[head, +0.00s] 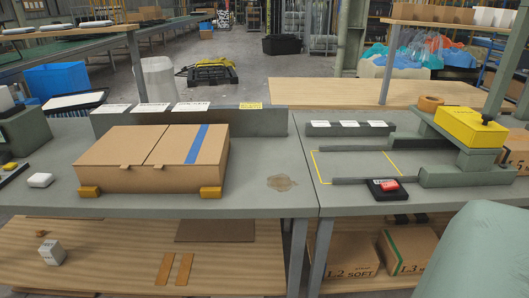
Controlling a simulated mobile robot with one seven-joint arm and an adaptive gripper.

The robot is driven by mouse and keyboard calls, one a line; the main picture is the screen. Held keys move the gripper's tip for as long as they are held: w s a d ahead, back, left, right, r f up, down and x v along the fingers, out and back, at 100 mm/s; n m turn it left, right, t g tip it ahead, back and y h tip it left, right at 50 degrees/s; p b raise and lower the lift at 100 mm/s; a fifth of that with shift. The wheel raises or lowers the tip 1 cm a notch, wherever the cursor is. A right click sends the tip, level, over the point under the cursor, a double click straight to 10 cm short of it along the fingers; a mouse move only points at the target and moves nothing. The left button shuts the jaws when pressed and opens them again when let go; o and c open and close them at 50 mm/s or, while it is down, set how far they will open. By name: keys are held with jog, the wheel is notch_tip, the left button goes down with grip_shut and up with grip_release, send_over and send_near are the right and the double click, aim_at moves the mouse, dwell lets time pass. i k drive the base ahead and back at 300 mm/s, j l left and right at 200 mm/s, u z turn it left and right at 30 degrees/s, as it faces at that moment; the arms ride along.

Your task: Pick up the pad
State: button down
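A small flat black object with a red and white top (387,189) lies near the front edge of the right grey table. It may be the pad, but I cannot tell for sure. A small white rounded block (40,180) lies at the left end of the left table, and it is too small to identify. My gripper is not in view.
A cardboard box with a blue stripe (120,158) sits between yellow blocks on the left table. A yellow box (468,126) tops a grey-green frame at right. Cartons (347,256) stand on the shelf below. A pale green form (475,250) fills the lower right corner.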

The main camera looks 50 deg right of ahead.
aim_at(40, 180)
jog(key=i+j+z, duration=0.1)
jog(key=z, duration=0.25)
jog(key=i+j+z, duration=0.2)
jog(key=z, duration=0.2)
jog(key=i+j+z, duration=0.45)
jog(key=i+j, duration=0.4)
jog(key=j, duration=0.25)
jog(key=i+j+z, duration=0.15)
jog(key=i+j, duration=0.15)
jog(key=j, duration=0.1)
